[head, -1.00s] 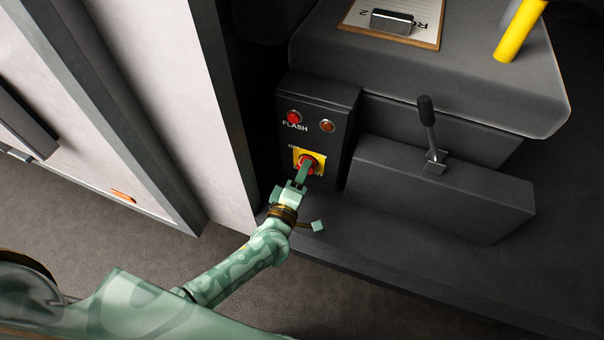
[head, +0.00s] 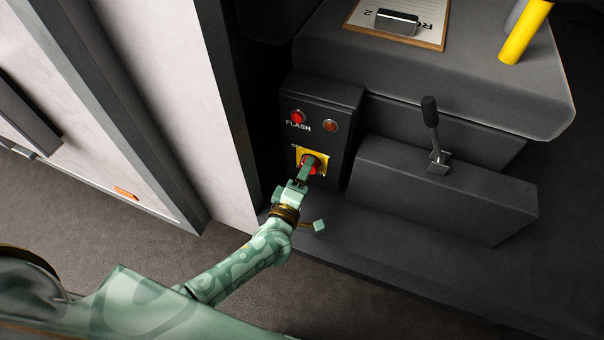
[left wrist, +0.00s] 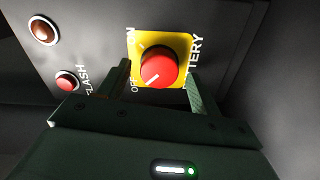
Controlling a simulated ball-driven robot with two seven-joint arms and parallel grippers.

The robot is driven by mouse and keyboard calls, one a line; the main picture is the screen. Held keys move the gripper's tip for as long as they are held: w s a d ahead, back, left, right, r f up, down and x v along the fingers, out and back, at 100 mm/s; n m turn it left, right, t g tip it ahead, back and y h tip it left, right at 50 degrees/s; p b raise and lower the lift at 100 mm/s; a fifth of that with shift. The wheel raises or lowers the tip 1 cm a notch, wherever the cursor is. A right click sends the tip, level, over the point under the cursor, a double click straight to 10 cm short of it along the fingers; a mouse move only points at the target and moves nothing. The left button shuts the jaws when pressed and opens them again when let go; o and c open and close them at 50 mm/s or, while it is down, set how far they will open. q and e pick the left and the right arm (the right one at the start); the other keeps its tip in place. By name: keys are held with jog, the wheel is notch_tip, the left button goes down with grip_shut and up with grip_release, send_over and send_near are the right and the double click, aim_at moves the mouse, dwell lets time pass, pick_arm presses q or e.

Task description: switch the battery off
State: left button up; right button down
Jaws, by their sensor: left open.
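The battery switch is a round red knob (left wrist: 158,66) on a yellow plate (left wrist: 180,42), lettered ON, OFF and BATTERY in the left wrist view. The white mark on the knob points to the lower left, towards the OFF lettering. In the head view the yellow plate (head: 318,156) shows low on a dark control box, with the knob mostly hidden by my gripper. My left gripper (head: 308,171) is open at the knob. In the left wrist view its fingers (left wrist: 160,86) stand either side of the knob's lower part; contact cannot be told.
Above the switch are a red FLASH button (head: 297,117) and an amber lamp (head: 330,125). To the right is a box with a black-handled lever (head: 432,125). A clipboard (head: 437,37) and a yellow post (head: 524,35) are behind. A pale door panel (head: 180,80) stands left.

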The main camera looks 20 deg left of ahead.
pick_arm(q)
jog(key=s+p, duration=0.3)
jog(key=s, duration=1.3)
jog(key=shift+s+a, duration=0.2)
jog(key=shift+a, duration=0.1)
